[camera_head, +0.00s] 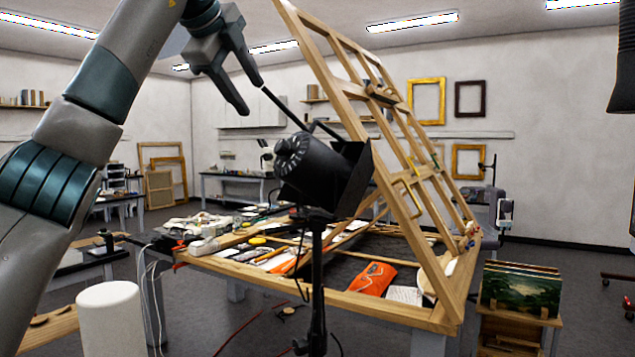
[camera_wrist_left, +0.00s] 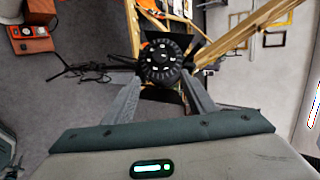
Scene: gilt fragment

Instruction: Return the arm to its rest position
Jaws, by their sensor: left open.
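My left arm comes in from the left in the head view and reaches up. Its left gripper (camera_head: 251,98) is open, with nothing between its fingers, high in front of the wooden frame. In the left wrist view the two fingers of the left gripper (camera_wrist_left: 160,88) stand apart, with the round back of the black studio lamp (camera_wrist_left: 160,62) showing between and beyond them. In the head view the lamp (camera_head: 308,168) is just below and right of the fingertips. I see no clear gap or contact between them. My right gripper does not show.
A large tilted wooden frame (camera_head: 323,75) rises from the cluttered workbench (camera_head: 392,308), right of the gripper. The lamp stands on a black stand (camera_head: 317,270) before the bench. An orange pouch (camera_head: 371,279) lies on the bench. A rack of paintings (camera_head: 520,290) stands at right.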

